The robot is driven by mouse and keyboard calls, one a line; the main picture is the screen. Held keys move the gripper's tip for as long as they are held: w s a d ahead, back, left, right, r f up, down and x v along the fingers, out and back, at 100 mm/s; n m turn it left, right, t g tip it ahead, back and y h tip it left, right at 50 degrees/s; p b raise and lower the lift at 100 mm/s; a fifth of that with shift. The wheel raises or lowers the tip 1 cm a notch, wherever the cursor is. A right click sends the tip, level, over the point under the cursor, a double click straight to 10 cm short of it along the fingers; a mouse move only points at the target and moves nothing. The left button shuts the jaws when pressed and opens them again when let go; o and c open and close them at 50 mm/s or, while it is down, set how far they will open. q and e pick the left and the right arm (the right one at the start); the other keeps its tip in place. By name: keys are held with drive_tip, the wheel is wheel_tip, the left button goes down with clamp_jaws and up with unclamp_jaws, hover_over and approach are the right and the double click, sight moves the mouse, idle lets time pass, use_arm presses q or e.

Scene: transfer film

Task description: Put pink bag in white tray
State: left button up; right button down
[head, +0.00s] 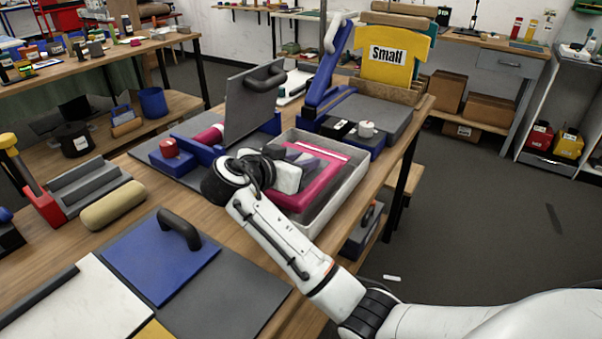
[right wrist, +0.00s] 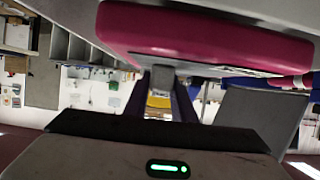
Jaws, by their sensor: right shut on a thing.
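The pink bag (head: 299,199) lies within the walls of the white tray (head: 346,204) in the head view, with a pale stripe and a grey patch on its upper side. My right gripper (head: 297,167) reaches over the tray's left side and is shut on the bag; its fingertips are partly hidden. In the right wrist view the bag (right wrist: 200,36) fills the top, close to the camera. Whether the bag rests on the tray floor cannot be seen. My left gripper is not in view.
A blue-and-grey press (head: 255,103) with a raised plate stands behind the tray. A second blue machine (head: 328,75) stands at the back right. A tan roll (head: 113,206) and a blue pad with a black handle (head: 160,262) lie at the left front. The table edge runs right of the tray.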

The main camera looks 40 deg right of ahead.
wheel_tip(320, 180, down, 4)
drive_tip(key=shift+r, duration=0.15)
drive_tip(key=c, duration=1.5)
unclamp_jaws()
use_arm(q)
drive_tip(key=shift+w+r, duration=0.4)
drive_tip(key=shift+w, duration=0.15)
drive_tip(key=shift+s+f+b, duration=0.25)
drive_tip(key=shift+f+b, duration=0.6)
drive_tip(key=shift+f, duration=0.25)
use_arm(e)
drive_tip(key=v, duration=1.2)
drive_tip(key=shift+s, duration=0.1)
